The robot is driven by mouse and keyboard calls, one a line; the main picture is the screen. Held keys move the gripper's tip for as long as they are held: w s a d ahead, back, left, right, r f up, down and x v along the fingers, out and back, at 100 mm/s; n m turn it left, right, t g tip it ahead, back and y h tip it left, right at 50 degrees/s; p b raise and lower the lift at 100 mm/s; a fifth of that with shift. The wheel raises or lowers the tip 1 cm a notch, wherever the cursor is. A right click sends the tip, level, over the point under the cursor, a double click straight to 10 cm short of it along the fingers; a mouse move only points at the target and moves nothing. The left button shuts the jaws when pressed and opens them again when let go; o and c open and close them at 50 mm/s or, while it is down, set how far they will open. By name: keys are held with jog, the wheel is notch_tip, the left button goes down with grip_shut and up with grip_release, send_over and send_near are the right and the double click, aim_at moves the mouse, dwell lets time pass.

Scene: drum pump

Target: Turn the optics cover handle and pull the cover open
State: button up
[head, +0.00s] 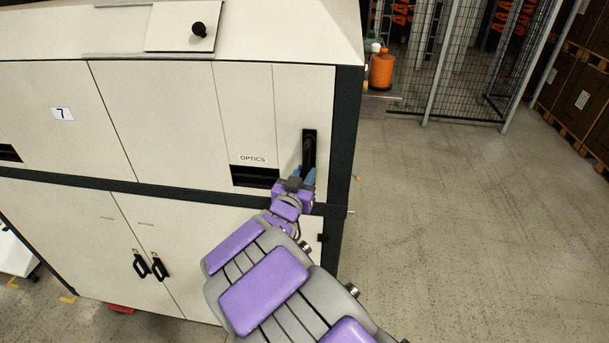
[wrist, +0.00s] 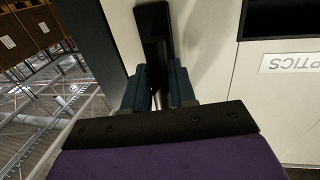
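The optics cover is a cream panel (head: 289,110) marked OPTICS, on the upper right of the machine front. Its black upright handle (head: 309,148) is near the panel's right edge and also shows in the wrist view (wrist: 153,35). The handle looks in line with the panel, and the cover looks flush. My gripper (head: 303,175) is at the handle's lower end. In the wrist view its two blue-grey fingers (wrist: 160,88) stand on either side of that end. Whether they press on the handle cannot be told. The gripper body hides part of the lower handle area.
A dark slot (head: 255,176) lies under the OPTICS label, left of my gripper. A dark frame post (head: 345,130) borders the cover on the right. Lower doors with black handles (head: 150,266) are below left. The floor (head: 450,220) to the right is open, up to a mesh fence.

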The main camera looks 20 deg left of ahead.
aim_at(277, 145)
jog(key=shift+d, duration=0.1)
jog(key=shift+c, duration=1.4)
jog(key=shift+d+r, duration=0.1)
jog(key=shift+d, duration=0.1)
grip_shut()
jog(key=shift+a, duration=0.15)
